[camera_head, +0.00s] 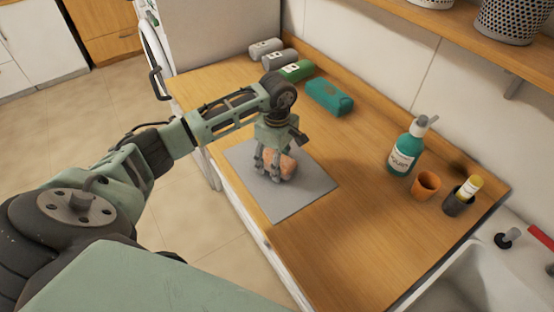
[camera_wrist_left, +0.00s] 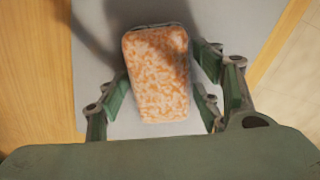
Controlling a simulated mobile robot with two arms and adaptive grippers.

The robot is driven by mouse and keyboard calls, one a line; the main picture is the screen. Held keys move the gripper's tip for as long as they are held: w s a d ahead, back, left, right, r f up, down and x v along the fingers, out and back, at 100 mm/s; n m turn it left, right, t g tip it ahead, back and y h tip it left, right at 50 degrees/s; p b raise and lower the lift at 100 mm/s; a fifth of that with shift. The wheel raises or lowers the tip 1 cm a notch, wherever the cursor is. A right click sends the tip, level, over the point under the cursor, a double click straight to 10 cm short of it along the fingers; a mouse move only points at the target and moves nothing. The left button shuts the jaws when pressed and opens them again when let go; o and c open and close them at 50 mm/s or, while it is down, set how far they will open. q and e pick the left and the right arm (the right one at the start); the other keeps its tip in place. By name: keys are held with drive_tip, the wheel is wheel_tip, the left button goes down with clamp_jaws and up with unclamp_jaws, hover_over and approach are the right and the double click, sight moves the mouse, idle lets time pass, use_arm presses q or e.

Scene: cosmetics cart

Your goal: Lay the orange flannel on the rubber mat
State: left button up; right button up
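The orange flannel (camera_head: 288,163) is a folded or rolled, mottled orange and white bundle. It lies on the grey rubber mat (camera_head: 300,195) on the wooden counter, and it also shows in the left wrist view (camera_wrist_left: 157,75). My left gripper (camera_head: 272,172) is low over the mat with its fingers around the flannel. In the left wrist view the gripper (camera_wrist_left: 162,90) is open, with narrow gaps between its fingers and the flannel's sides. The fingers hide part of the flannel in the head view. My right gripper is not in view.
A teal bundle (camera_head: 330,96), a green one (camera_head: 296,71) and grey ones (camera_head: 266,48) lie at the back. The front counter is clear.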

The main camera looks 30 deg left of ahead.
use_arm(q)
drive_tip(key=shift+o, duration=0.3)
drive_tip(key=shift+r, duration=0.25)
wheel_tip(320, 180, up, 12)
drive_tip(key=b, duration=0.3)
drive_tip(key=shift+b, duration=0.35)
drive_tip(key=shift+f, duration=0.1)
drive_tip(key=shift+s, duration=0.1)
